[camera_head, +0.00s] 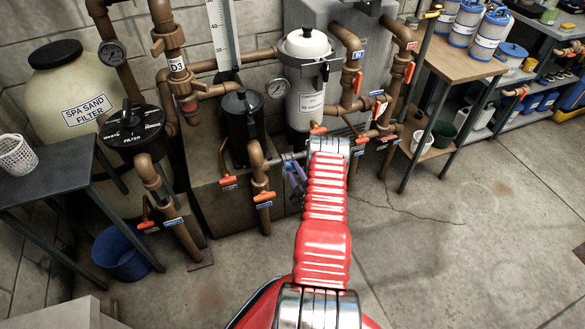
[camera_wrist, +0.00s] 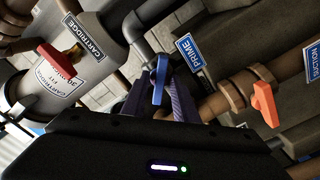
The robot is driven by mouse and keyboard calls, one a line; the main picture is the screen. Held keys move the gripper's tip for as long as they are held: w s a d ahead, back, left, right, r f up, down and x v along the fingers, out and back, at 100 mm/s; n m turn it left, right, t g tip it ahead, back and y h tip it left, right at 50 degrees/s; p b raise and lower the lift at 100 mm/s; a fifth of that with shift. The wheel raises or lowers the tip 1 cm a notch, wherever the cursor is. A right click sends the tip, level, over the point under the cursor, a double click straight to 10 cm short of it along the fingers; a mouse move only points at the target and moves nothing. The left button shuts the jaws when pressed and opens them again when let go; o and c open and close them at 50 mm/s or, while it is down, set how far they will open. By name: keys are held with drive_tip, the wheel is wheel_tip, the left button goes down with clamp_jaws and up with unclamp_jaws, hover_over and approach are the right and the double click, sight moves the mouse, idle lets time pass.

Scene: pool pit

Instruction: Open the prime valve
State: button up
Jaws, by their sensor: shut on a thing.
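The prime valve's blue lever handle (camera_wrist: 160,78) stands between my gripper's fingers in the wrist view, below a grey pipe elbow. A blue PRIME label (camera_wrist: 188,52) is just right of it. My gripper (camera_wrist: 160,98) has purple-blue fingers and is shut on the blue handle. In the head view, my gripper (camera_head: 295,182) is beyond the end of my red arm, low among the pipes right of the black pump strainer (camera_head: 244,115). My arm hides part of the valve there, and the handle is too small to read clearly.
An orange lever (camera_wrist: 264,103) sits on the brown pipe right of the PRIME label. A red lever (camera_wrist: 56,62) is at the left by the cartridge filter (camera_wrist: 95,45). In the head view, a dark table (camera_head: 50,170) stands left and a wooden bench (camera_head: 450,60) right. Floor at right is clear.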

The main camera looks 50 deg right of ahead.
drive_tip(key=n, duration=0.9)
drive_tip(key=shift+w+a+f, duration=0.1)
drive_tip(key=shift+a, duration=0.15)
drive_tip(key=o, duration=0.8)
drive_tip(key=shift+c, duration=0.2)
drive_tip(key=shift+d, duration=0.1)
drive_tip(key=v, duration=0.7)
drive_tip(key=shift+d, duration=0.1)
